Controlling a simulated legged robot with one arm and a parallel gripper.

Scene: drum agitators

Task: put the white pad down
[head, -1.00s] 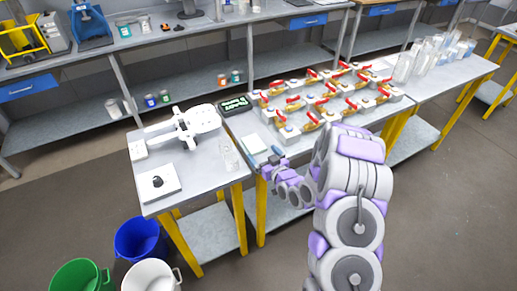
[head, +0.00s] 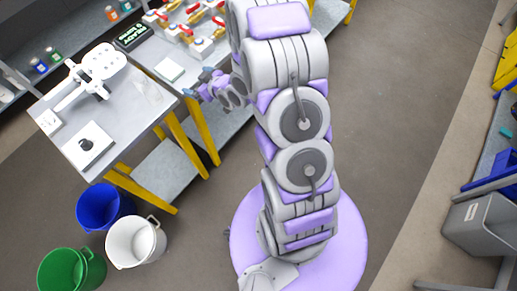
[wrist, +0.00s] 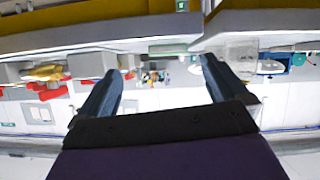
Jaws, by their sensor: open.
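A flat whitish pad (head: 169,69) lies on the grey table top near its front edge, below a dark display sign in the head view. My gripper (head: 193,92) is just right of and below the pad in that view, apart from it. In the wrist view my gripper (wrist: 160,88) has its two dark blue fingers spread, with nothing held between them.
The table (head: 150,108) also holds a white device (head: 97,68) and a white square plate with a black item (head: 88,146). Blue (head: 98,207), white (head: 135,241) and green (head: 70,270) buckets stand on the floor. Red-handled valves (head: 195,25) are behind.

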